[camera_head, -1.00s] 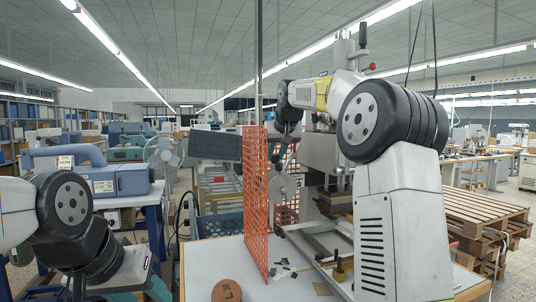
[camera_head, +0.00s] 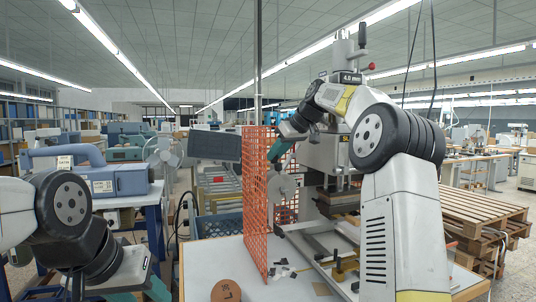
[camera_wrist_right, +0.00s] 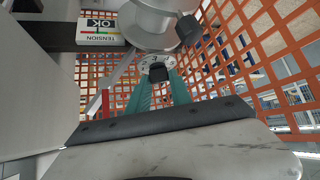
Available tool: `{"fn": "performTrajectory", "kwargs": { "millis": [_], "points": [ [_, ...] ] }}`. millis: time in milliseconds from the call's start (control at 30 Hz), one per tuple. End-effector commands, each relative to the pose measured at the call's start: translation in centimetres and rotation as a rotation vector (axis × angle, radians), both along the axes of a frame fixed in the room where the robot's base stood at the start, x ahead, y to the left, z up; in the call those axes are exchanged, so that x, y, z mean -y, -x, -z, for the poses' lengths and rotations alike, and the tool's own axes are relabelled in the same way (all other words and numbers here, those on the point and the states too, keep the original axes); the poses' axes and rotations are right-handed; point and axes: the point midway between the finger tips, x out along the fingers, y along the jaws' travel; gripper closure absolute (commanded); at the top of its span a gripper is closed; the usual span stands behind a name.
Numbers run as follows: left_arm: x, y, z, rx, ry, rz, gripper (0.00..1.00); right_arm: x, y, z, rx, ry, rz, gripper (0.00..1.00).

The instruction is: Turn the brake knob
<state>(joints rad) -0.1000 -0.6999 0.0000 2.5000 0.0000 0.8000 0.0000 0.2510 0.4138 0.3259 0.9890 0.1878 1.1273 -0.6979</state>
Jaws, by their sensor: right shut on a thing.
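The brake knob (camera_wrist_right: 160,73) shows in the right wrist view as a small dark knob in front of a pale round dial with markings. My right gripper (camera_wrist_right: 162,80) has its two teal fingers converging on the knob, one on each side, and is shut on it. In the head view my right gripper (camera_head: 272,158) is at the orange mesh guard, just above a grey disc (camera_head: 282,188); the knob cannot be made out there. My left gripper (camera_head: 140,294) is low at the left, cut by the bottom edge, so its jaw state is unclear.
The orange mesh guard (camera_head: 256,205) stands upright close beside my right gripper. A tension label (camera_wrist_right: 100,30) and a pale spool (camera_wrist_right: 150,20) are near the dial. A round brown piece (camera_head: 226,291) and scraps lie on the white table (camera_head: 205,262). Wooden pallets (camera_head: 485,225) stand at right.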

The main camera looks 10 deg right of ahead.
Motion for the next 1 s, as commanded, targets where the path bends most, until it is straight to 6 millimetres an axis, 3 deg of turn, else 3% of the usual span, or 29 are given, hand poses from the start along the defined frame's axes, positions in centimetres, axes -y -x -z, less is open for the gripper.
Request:
{"fn": "performTrajectory", "kwargs": {
  "millis": [400,967,1000],
  "points": [
    [0.0,0.0,0.0,0.0,0.0,0.0,0.53,0.22,-0.23,0.01,0.001,-0.001,-0.205,1.0],
    [0.0,0.0,0.0,0.0,0.0,0.0,0.53,0.25,-0.18,0.0,0.0,0.002,-0.238,1.0],
    [0.0,0.0,0.0,0.0,0.0,0.0,0.53,0.24,-0.18,0.0,0.0,0.002,-0.238,0.69]
  ]
}}
